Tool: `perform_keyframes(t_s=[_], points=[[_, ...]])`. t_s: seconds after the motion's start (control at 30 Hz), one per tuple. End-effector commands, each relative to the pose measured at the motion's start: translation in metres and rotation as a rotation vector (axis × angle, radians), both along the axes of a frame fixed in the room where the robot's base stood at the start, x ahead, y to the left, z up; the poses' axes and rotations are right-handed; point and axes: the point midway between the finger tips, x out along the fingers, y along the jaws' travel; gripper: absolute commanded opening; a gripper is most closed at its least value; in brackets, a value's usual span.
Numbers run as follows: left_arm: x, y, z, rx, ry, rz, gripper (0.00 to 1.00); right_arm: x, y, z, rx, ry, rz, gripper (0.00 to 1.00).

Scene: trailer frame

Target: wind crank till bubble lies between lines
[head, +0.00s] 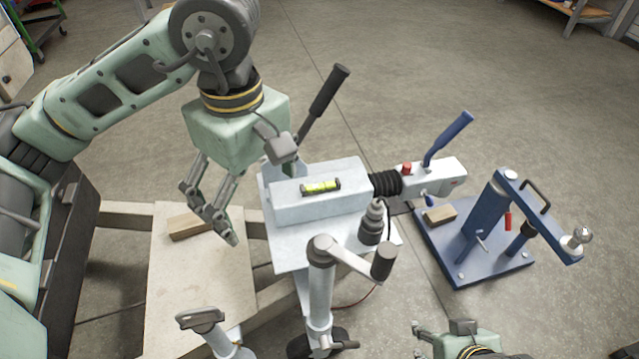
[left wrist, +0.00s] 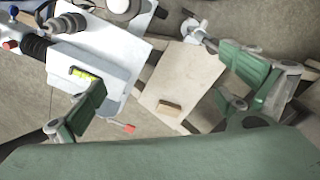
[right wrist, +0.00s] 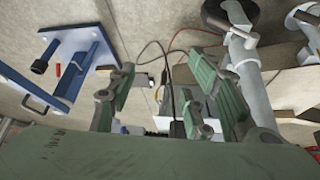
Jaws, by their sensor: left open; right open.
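The jockey wheel post (head: 319,290) stands upright at the front of the trailer frame. Its crank has a dark grip (head: 384,259) on the right side of the post top. The level vial (head: 321,186), yellow-green in a black holder, lies on the white box. Its bubble is too small to place against the lines. My left gripper (head: 208,213) is open and empty above the plywood board, left of the white box and apart from the crank. My right gripper is open and empty; only part of its arm shows at the bottom edge of the head view. The post shows in the right wrist view (right wrist: 247,72).
A wooden block (head: 190,226) lies on the plywood board (head: 185,290). A black lever (head: 325,95) rises behind the white box. The coupling with its blue handle (head: 447,139) points right. A blue stand (head: 478,265) with a tow ball is at the right.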

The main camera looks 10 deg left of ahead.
Motion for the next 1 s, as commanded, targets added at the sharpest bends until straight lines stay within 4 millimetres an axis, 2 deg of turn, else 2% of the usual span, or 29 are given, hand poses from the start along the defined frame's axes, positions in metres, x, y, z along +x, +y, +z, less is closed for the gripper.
perform_keyframes(t_s=[0.27, 0.5, 0.6, 1.0], points=[[0.0, 0.0, 0.009, 0.0, 0.0, 0.0, 0.97, -0.033, -0.009, -0.007, -0.028, 0.139, -0.012, 0.46], [0.0, 0.0, 0.042, 0.0, -0.001, 0.0, 0.97, -0.042, -0.012, 0.016, -0.035, 0.176, -0.014, 0.46], [0.0, 0.0, 0.042, 0.0, 0.0, 0.0, 0.97, -0.038, -0.011, -0.002, -0.037, 0.185, -0.013, 0.46], [0.0, 0.0, 0.059, 0.0, 0.0, 0.0, 0.97, -0.027, -0.009, -0.048, -0.037, 0.207, -0.01, 0.46]])
